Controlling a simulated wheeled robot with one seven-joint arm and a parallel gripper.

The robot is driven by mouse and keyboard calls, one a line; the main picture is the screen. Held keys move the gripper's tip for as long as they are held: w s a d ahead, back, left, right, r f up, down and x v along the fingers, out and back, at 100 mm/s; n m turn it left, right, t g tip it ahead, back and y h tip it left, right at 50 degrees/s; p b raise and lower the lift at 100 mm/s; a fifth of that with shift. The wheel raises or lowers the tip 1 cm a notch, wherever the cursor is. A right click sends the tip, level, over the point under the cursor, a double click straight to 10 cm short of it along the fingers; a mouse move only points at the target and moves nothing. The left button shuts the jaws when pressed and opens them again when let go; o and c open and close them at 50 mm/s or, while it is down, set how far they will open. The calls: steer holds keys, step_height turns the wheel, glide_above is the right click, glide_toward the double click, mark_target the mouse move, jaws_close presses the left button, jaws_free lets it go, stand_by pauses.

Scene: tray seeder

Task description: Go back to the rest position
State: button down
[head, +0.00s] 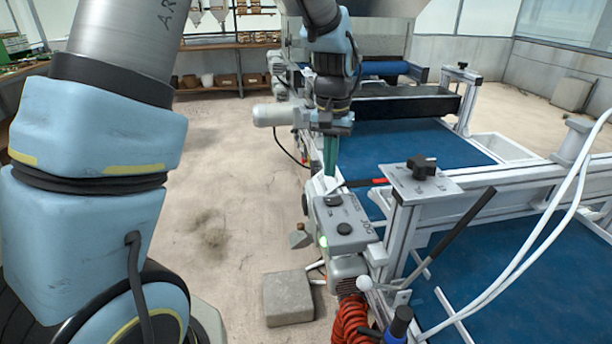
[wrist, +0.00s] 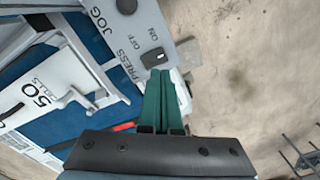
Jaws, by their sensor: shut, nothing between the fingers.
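My gripper (head: 331,172) hangs down from my blue and grey arm, above the far end of the grey control box (head: 358,238) on the seeder's side. In the wrist view, the green fingers of my gripper (wrist: 160,74) are together with nothing between them. Their tips appear just beside the black ON/OFF switch (wrist: 153,58); I cannot tell whether they touch it. A round black knob (wrist: 127,5) sits farther along the box, by the word JOG. A green light (head: 323,242) glows on the box's side.
The seeder's blue belt (head: 400,143) and white frame (head: 440,190) stand to the right. A red-handled tool (head: 379,181) lies near the gripper. A grey block (head: 289,298) and red coiled hose (head: 352,322) are below the box. Open floor (head: 225,190) lies left.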

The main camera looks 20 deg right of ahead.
steer(key=s+a+n, duration=0.2)
steer(key=a+n, duration=0.1)
steer(key=a, duration=1.2)
steer(key=s+a+n+t, duration=0.1)
steer(key=s+a+n, duration=0.1)
steer(key=a, duration=1.3)
steer(key=shift+r+n+t, duration=0.3)
steer(key=shift+n, duration=0.3)
steer(key=shift+a, duration=0.1)
steer(key=d+r+t+b, duration=0.1)
steer(key=d+r, duration=0.2)
steer(key=d, duration=1.3)
steer(key=s+d+r+b, duration=0.1)
steer(key=d+r+b, duration=0.1)
steer(key=d, duration=1.5)
steer(key=shift+r+t, duration=0.4)
steer(key=shift+r, duration=0.35)
